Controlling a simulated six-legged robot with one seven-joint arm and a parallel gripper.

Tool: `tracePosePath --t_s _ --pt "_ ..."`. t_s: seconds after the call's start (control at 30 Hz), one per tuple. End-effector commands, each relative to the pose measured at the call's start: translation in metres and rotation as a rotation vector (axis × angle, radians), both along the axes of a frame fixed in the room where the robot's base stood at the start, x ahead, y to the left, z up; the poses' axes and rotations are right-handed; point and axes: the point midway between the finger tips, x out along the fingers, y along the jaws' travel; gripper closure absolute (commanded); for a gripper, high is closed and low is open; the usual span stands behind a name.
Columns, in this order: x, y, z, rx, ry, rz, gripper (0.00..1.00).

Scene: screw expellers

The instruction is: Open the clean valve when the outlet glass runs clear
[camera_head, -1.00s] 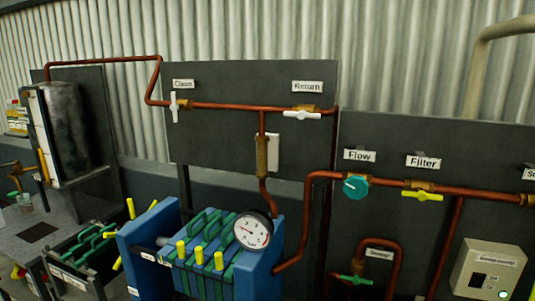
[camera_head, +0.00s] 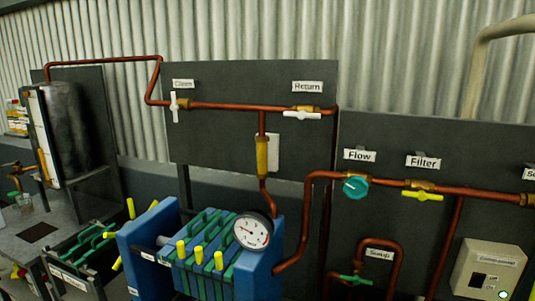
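The clean valve (camera_head: 174,107) is on the dark back panel under the "Clean" label. Its white handle stands upright, across the horizontal copper pipe. The return valve (camera_head: 302,115) is to its right under the "Return" label, with its white handle lying along the pipe. Between and below them, a vertical sight glass (camera_head: 262,156) sits in the copper line with a white card behind its right side. It looks like the outlet glass, though no label on it is readable. Its content looks yellow. My gripper is not in view.
A blue filter press (camera_head: 258,272) with green plates, yellow handles and a round gauge (camera_head: 253,231) stands below the panel. To the right are a teal flow knob (camera_head: 355,187), a yellow filter valve handle (camera_head: 422,195) and a switch box (camera_head: 487,268). A tank (camera_head: 68,130) stands left.

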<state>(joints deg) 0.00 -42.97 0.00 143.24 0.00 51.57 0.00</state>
Motion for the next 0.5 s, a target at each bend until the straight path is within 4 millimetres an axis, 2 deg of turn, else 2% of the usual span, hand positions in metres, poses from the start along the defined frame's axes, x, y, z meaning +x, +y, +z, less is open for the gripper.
tracePosePath --t_s 0.5 --pt "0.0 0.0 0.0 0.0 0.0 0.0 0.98"
